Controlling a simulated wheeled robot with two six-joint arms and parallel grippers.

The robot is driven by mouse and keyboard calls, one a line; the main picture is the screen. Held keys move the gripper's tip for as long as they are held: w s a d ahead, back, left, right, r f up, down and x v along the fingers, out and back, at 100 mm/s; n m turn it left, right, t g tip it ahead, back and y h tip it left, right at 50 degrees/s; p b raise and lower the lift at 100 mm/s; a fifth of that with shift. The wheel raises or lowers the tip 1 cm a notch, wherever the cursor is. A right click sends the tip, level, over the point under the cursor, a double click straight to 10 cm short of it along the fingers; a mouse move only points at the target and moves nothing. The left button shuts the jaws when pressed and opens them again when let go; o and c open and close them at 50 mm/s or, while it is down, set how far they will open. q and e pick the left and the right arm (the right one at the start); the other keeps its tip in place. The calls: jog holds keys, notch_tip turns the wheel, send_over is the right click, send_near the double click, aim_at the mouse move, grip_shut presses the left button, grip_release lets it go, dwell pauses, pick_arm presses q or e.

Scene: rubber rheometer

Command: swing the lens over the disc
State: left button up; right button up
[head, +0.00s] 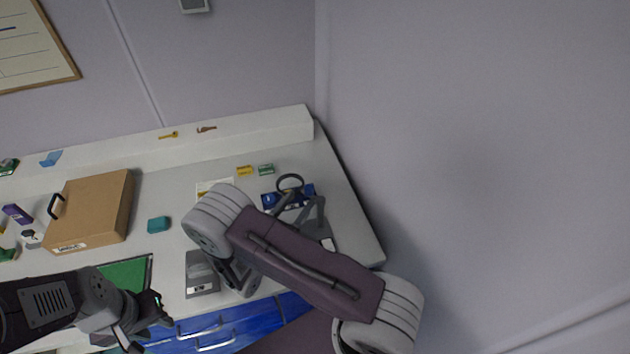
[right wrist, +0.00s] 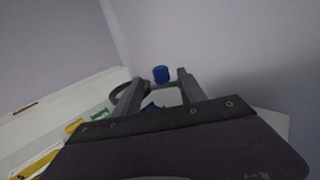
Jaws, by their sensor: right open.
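The lens (head: 291,182) shows in the head view as a dark ring at the back right of the bench, above a blue base (head: 307,190). In the right wrist view the dark ring (right wrist: 119,94) is just left of my fingers, partly hidden. My right gripper (right wrist: 161,78) is open; a blue knob-like piece (right wrist: 160,74) shows between its fingertips. I cannot tell whether they touch it. In the head view my right arm covers much of this area. I cannot make out the disc. My left gripper (head: 146,323) is open and empty at the bench's front left.
A brown case (head: 92,210) and a green mat (head: 128,272) are on the left of the bench. A small teal block (head: 159,224) and a grey device (head: 201,274) stand near the middle. Yellow (head: 245,171) and green (head: 266,169) boxes are behind. A wall closes the right side.

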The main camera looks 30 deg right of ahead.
aim_at(312, 185)
jog(key=p+x, duration=0.2)
jog(key=x, duration=0.6)
jog(key=shift+d, duration=0.3)
jog(key=shift+w+d+p, duration=0.25)
jog(key=shift+p, duration=0.05)
grip_shut()
dwell(0.7)
